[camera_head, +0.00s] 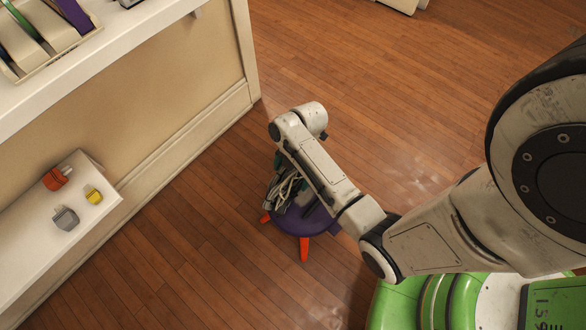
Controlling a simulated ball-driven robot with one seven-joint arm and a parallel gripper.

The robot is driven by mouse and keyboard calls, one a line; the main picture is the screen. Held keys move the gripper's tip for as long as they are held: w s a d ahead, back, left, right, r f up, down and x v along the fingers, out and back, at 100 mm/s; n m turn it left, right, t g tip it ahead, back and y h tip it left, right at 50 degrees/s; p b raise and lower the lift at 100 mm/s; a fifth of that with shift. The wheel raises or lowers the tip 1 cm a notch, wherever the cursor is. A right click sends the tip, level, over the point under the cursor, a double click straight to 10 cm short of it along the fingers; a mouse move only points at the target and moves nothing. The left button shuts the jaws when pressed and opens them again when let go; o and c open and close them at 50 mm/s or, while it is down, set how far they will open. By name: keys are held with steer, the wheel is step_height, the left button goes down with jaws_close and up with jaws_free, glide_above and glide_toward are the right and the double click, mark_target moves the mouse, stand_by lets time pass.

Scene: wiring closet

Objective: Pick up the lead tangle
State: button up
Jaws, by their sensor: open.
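The lead tangle (284,188), a bundle of pale and dark looped cables with a bit of teal beside it, is on a small purple stool (300,223) with orange legs. My arm reaches over the stool from the right, and its wrist bends down above the tangle. My gripper (288,180) is open and points down at the tangle, partly hidden behind my own arm. I cannot tell whether the fingers touch the cables or stand around them.
A white low shelf (25,245) at left holds an orange plug (57,178), a yellow one (94,196) and a grey one (66,218). Above is a white counter (120,45) with a rack (45,62). The wooden floor around the stool is clear.

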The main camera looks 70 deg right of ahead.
steer(key=shift+f, duration=0.1)
steer(key=shift+c, duration=0.3)
steer(key=c, duration=1.2)
steer(key=shift+r, duration=0.2)
steer(key=shift+c, duration=0.2)
